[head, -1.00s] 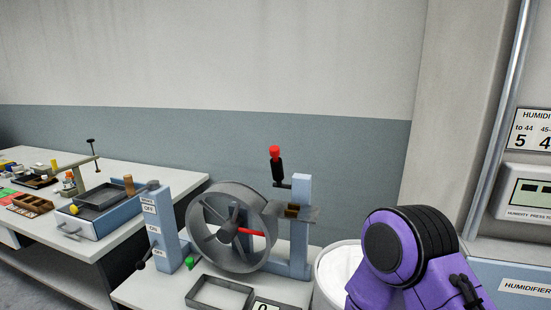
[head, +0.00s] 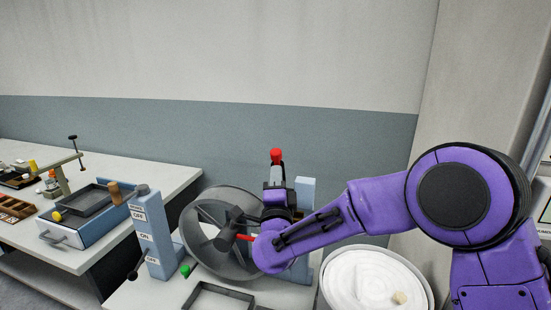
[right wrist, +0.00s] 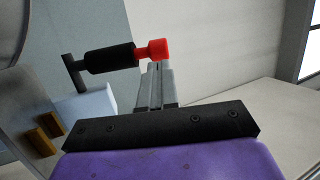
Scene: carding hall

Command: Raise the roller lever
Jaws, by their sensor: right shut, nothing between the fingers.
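A lever with a black grip and red tip (head: 276,155) stands upright behind the grey drum's right side. The right wrist view shows its black grip (right wrist: 110,57) and red end lying across the upper left. My right gripper (head: 275,178) is in front of this lever in the head view and hides most of the grip. In the right wrist view its fingers (right wrist: 153,75) are together and empty, with their tips just below the red end. I cannot tell whether they touch it. My left gripper is in neither view.
The grey drum (head: 205,268) has a red handle (head: 244,237). A blue post (head: 150,240) with ON and OFF labels and a black-knobbed lever (head: 133,275) stands left. A white-filled bin (head: 345,275) is below my right arm. Brown blocks (right wrist: 38,140) lie near the lever.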

